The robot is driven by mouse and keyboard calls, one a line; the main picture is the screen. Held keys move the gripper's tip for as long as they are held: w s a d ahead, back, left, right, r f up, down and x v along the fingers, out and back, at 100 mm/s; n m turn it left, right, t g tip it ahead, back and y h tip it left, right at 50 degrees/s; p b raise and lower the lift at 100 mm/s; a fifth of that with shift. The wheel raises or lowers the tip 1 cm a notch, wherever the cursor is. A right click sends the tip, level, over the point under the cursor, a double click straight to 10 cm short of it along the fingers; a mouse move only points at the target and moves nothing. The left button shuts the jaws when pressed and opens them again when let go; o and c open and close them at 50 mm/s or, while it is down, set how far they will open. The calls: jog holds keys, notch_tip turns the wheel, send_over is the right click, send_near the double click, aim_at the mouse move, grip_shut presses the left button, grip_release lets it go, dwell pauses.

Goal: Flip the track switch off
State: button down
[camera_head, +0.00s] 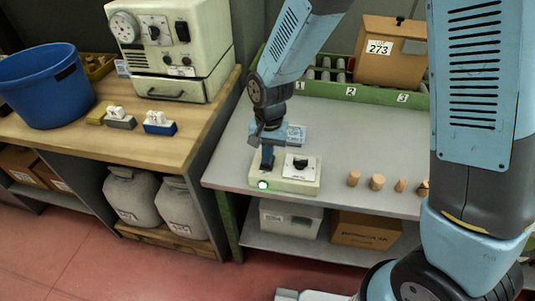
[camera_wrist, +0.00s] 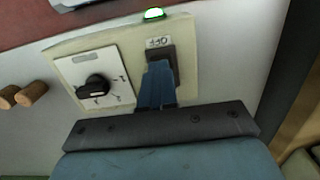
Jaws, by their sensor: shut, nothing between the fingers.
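The cream control box (camera_head: 310,187) sits on the grey table near its left front corner. In the wrist view the switch (camera_wrist: 156,54), lamp (camera_wrist: 153,14) and knob (camera_wrist: 96,86) show on the box (camera_wrist: 185,33). My gripper (camera_head: 267,165) is shut and empty, pointing down at the switch. In the wrist view its blue fingers (camera_wrist: 157,85) cover the lower part of the switch. Whether they touch it, and which way it is set, I cannot tell.
Several cork stoppers (camera_head: 377,182) stand right of the box on the grey table (camera_head: 335,140). A green rack (camera_head: 350,92) with numbered slots and a brown box (camera_head: 385,50) are behind.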

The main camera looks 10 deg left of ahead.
jog(key=shift+d+f, duration=0.25)
jog(key=shift+f, duration=0.2)
jog(key=shift+w, duration=0.1)
jog(key=shift+w+r, duration=0.4)
jog(key=shift+r, duration=0.25)
notch_tip(320, 180, up, 13)
jog(key=shift+a+r, duration=0.2)
jog(key=shift+a, duration=0.05)
